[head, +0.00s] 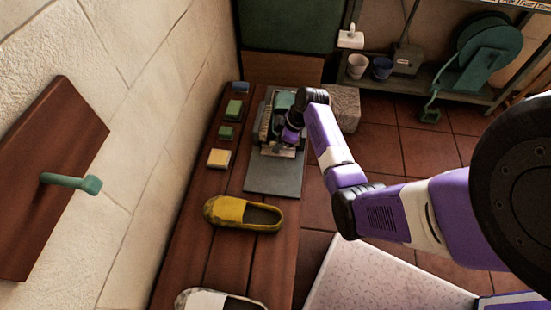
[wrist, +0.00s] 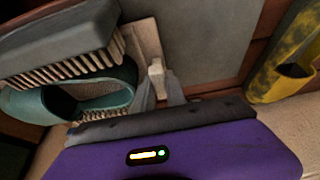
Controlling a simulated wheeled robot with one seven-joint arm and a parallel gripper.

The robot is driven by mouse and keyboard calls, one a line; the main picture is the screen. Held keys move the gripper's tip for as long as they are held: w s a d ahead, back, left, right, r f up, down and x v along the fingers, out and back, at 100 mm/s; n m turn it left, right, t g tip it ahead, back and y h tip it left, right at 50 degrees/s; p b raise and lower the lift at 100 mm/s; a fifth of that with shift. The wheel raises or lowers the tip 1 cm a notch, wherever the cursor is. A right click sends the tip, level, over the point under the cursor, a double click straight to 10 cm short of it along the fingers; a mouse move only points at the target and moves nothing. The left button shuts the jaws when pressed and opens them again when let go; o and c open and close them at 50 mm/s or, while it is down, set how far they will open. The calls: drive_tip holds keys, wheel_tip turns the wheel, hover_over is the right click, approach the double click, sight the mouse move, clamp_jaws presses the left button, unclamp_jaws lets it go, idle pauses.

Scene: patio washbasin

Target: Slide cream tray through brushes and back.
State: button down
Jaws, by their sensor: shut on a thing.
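The cream tray (wrist: 146,38) is in the brush station, with a teal slipper (wrist: 75,95) on it. In the head view the tray's near edge (head: 277,151) shows at the front of the station. A grey-backed brush (wrist: 60,38) hangs over the slipper in the wrist view, bristles facing it; a second row of bristles shows below the slipper. My gripper (wrist: 160,90) is shut on the tray's small upright cream handle (wrist: 156,68). In the head view, my gripper (head: 291,137) hides part of the station and tray.
A grey mat (head: 273,178) lies clear in front of the station on the wooden bench (head: 200,253). A yellow slipper (head: 228,210) lies nearer, with another shoe (head: 210,300) at the bottom. Several small blocks (head: 218,158) line the left side. A stone block (head: 345,108) stands right.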

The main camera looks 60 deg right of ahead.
drive_tip(key=shift+w+d, duration=0.2)
drive_tip(key=shift+d, duration=0.35)
drive_tip(key=shift+w+d, duration=0.15)
drive_tip(key=shift+d, duration=0.45)
drive_tip(key=c, duration=1.4)
unclamp_jaws()
drive_tip(key=shift+o, duration=0.2)
drive_tip(key=a+p+v, duration=0.1)
drive_tip(key=v, duration=0.6)
drive_tip(key=shift+d+r+p, duration=0.3)
drive_tip(key=shift+d+r, duration=0.1)
drive_tip(key=shift+d, duration=0.05)
drive_tip(key=shift+s, duration=0.1)
